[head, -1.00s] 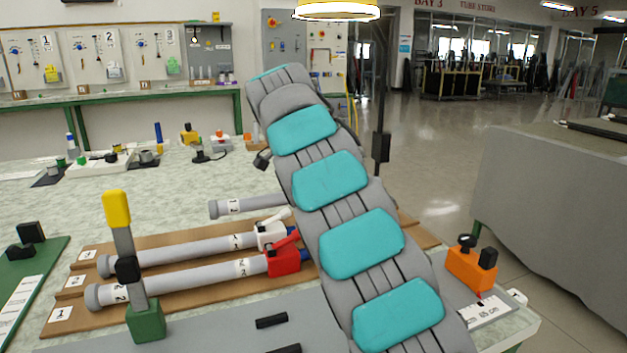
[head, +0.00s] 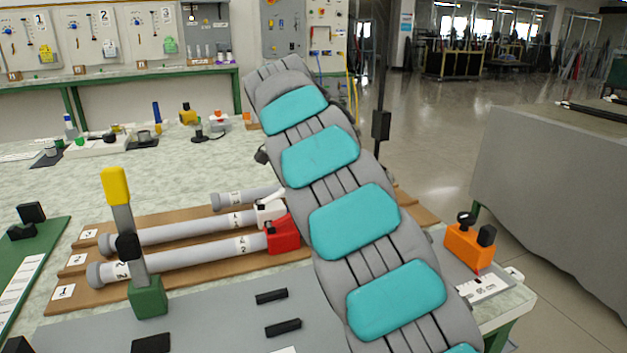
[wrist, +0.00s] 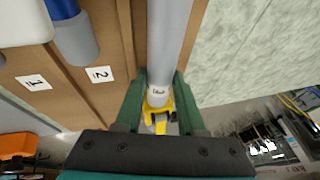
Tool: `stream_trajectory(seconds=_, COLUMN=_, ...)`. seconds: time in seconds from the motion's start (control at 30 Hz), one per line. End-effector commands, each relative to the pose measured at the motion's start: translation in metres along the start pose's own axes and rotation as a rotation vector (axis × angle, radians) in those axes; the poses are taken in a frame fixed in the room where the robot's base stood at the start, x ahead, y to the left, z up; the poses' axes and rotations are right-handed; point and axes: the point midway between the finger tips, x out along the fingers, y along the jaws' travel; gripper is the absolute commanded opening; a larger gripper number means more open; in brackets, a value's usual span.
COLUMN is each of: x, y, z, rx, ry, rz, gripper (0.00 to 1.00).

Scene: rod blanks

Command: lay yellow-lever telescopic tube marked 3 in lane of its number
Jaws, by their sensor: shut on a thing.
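My gripper (wrist: 160,103) is shut on the yellow-lever tube (wrist: 170,40), a grey tube whose collar carries a 3 beside the yellow lever clamp (wrist: 157,116). In the head view the far end of this tube (head: 240,198) sticks out left of my arm, at the back of the brown lane board (head: 160,267). My arm hides my gripper and the yellow lever there. In the wrist view the tube runs between two brown rails, right of the card 2 (wrist: 100,74). I cannot tell whether it touches the board. The lane card 3 (head: 89,234) is at the board's back left.
A white-lever tube (head: 180,231) and a red-lever tube (head: 190,262) lie on the board in front of the held tube. A green stand with a yellow-topped lever (head: 117,187) rises at front left. An orange device (head: 470,247) stands at the right corner.

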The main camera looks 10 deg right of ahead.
Motion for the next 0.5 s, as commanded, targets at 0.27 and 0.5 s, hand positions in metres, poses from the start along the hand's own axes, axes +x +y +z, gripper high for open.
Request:
stream_trajectory(seconds=0.27, x=0.0041, y=0.001, z=0.002, rx=0.0, ry=0.0, rz=-0.001, gripper=0.07)
stream_trajectory(seconds=0.5, x=0.0075, y=0.0019, z=0.0034, rx=0.0, ry=0.0, rz=-0.002, gripper=0.39)
